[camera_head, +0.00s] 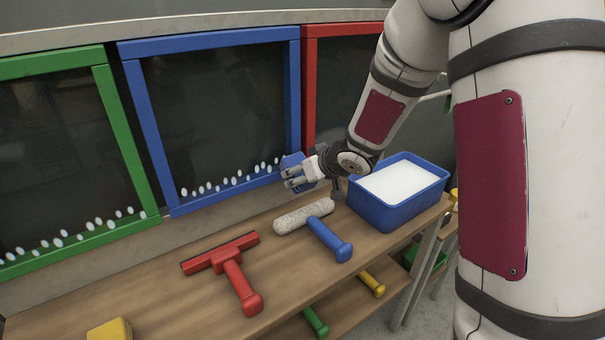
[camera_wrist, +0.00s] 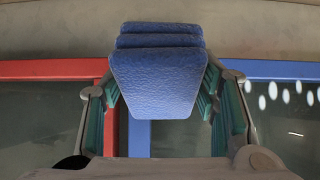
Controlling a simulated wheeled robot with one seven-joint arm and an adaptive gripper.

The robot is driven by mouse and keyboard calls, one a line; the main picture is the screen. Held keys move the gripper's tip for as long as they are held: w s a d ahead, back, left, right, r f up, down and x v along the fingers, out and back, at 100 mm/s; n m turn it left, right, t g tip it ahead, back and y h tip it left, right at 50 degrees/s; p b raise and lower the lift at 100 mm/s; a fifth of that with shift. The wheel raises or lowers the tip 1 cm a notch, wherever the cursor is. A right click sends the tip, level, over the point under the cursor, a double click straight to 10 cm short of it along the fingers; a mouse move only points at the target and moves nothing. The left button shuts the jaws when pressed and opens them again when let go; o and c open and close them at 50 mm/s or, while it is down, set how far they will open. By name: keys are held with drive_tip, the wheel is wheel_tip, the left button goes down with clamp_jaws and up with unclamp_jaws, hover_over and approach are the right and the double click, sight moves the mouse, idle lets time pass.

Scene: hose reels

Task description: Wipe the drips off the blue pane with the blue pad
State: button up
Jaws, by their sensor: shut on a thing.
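The blue-framed pane (camera_head: 215,110) stands upright behind the bench, with a row of white drips (camera_head: 232,180) along its bottom edge. In the wrist view several drips (camera_wrist: 285,96) show on the glass beside the blue frame (camera_wrist: 270,70). My gripper (camera_head: 294,178) is shut on the blue pad (camera_wrist: 157,80), which sits between both fingers. The pad also shows in the head view (camera_head: 291,161), partly hidden by my gripper, in front of the pane's lower right corner. I cannot tell whether the pad touches the frame.
A green-framed pane (camera_head: 122,145) with drips stands left, a red-framed one (camera_head: 309,85) right. On the bench (camera_head: 170,290) lie a red squeegee (camera_head: 233,275), a blue-handled fleecy roller (camera_head: 328,240) and a yellow block (camera_head: 109,330). A blue tub (camera_head: 400,212) of white stuff stands right.

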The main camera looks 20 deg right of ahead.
drive_tip(key=s+a+b, duration=0.2)
drive_tip(key=a+b, duration=0.1)
drive_tip(key=a, duration=0.3)
drive_tip(key=shift+s+a, duration=0.2)
drive_tip(key=shift+a, duration=0.1)
idle(0.3)
drive_tip(key=s+a+b, duration=0.1)
drive_tip(key=a+b, duration=0.5)
drive_tip(key=shift+s+a, duration=0.35)
drive_tip(key=shift+s, duration=0.05)
drive_tip(key=shift+a, duration=0.15)
drive_tip(key=shift+s+a+b, duration=0.35)
drive_tip(key=shift+a+b, duration=0.35)
drive_tip(key=shift+b, duration=0.75)
drive_tip(key=shift+s+a+b, duration=0.3)
drive_tip(key=shift+a+b, duration=0.4)
drive_tip(key=shift+b, duration=0.75)
drive_tip(key=shift+a, duration=0.1)
